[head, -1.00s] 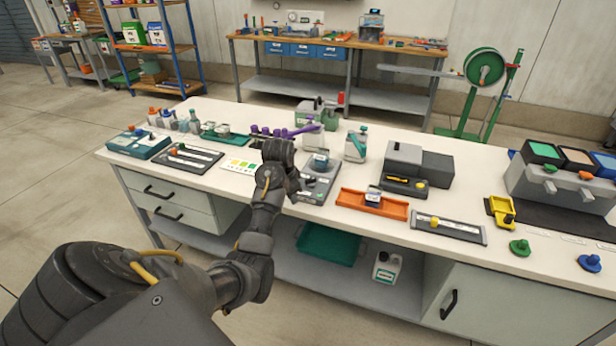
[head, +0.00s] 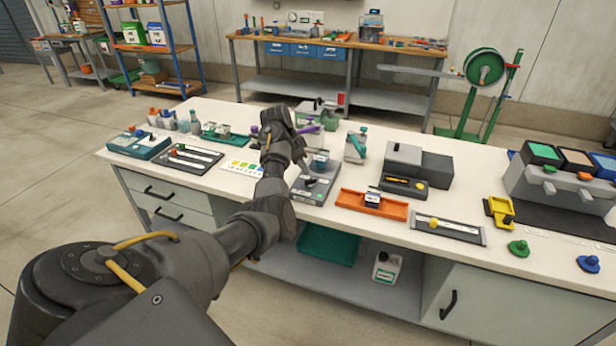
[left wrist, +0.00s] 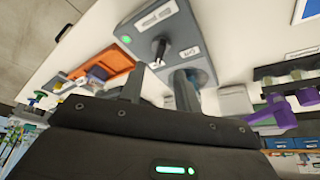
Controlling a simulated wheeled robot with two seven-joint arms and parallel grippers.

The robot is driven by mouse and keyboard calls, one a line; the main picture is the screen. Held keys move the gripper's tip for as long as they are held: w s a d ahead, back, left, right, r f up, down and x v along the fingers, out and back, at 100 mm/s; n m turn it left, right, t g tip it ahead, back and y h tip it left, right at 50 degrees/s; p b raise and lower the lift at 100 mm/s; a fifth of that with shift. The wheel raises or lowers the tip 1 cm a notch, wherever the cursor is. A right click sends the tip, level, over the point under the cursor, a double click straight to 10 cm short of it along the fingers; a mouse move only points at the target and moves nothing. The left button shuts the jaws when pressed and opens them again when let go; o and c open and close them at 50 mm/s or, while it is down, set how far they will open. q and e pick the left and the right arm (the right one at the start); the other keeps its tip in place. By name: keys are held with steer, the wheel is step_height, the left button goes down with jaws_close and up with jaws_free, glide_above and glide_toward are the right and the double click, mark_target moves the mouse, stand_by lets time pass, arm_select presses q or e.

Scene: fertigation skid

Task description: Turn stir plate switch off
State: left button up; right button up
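The stir plate (head: 312,192) is a grey box on the bench in the head view, with a clear vessel (head: 318,161) on its far part. In the left wrist view the stir plate (left wrist: 193,42) shows a lit green lamp (left wrist: 126,39), white labels and a dark lever switch (left wrist: 159,50). My left gripper (head: 306,148) is above the far part of the stir plate. In the left wrist view its two fingers (left wrist: 158,90) are apart with nothing held between them, and the switch lies beyond them, apparently untouched. My right gripper is in neither view.
An orange tray (head: 350,201) and a grey instrument (head: 403,160) stand to the right. A colour chart (head: 240,166) lies left.

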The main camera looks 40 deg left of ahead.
mark_target(310, 180)
arm_select(q)
steer(key=x, duration=0.6)
steer(key=shift+w+f, duration=0.1)
steer(key=shift+f, duration=0.2)
jaws_close()
